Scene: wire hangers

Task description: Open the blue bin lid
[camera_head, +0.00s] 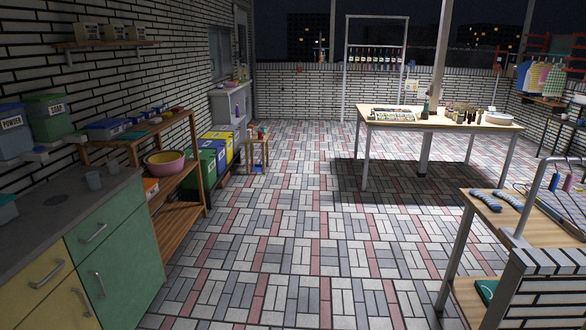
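A row of lidded bins stands on the floor along the left wall, past the wooden shelf: a green bin (201,172) nearest, then a blue bin (216,154), then a yellow bin (227,147). The blue bin is partly hidden by the green bin, and its lid appears shut, though it is small and dim. A blue container labelled POWDER (13,132) is also at the left edge, beside a green container labelled SOAP (48,118). A low blue box (106,130) lies on the shelf top. Neither of my grippers is in view.
A grey counter with green and yellow cabinets (110,252) and a wooden shelf (184,193) line the left. A small stool (258,151) stands near the bins. A long table (440,124) and a workbench (535,230) are at right. The tiled floor between is clear.

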